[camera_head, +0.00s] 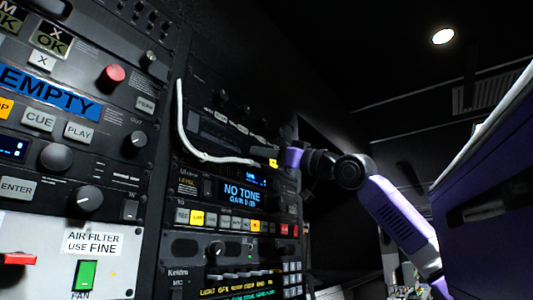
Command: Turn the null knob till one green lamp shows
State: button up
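Several knobs show on the rack panels, among them a dark knob (89,198) with a white pointer, a dark knob (56,157) and a smaller one (135,140). I cannot read a label that marks any of them as the null knob. I cannot make out a row of null lamps either. My arm reaches in from the right, and my gripper (281,158) is at the rack's right side, small and dark, close to a yellow piece at the end of a white cable. I cannot see whether its fingers are open or touch anything.
The white cable (184,135) hangs in front of the middle rack. A display (241,194) reads NO TONE. A red knob (112,75), a blue EMPTY screen (50,92) and a green FAN switch (85,275) are at left. A ceiling lamp (443,36) is lit.

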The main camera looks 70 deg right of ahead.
grip_shut()
jog(key=shift+a+m, duration=0.1)
jog(key=shift+m, duration=0.4)
jog(key=shift+w+a+r+m+g+h+b, duration=0.1)
jog(key=shift+m+g+h+b, duration=0.35)
jog(key=shift+m+h, duration=1.15)
jog(key=shift+s+a+f+m+g+h+b, duration=0.1)
jog(key=shift+m+g+h+b, duration=0.45)
jog(key=shift+m, duration=2.1)
jog(key=shift+w+r+m+g+h+b, duration=0.1)
jog(key=shift+m+g+h, duration=0.7)
jog(key=shift+m, duration=1.35)
jog(key=shift+h, duration=0.25)
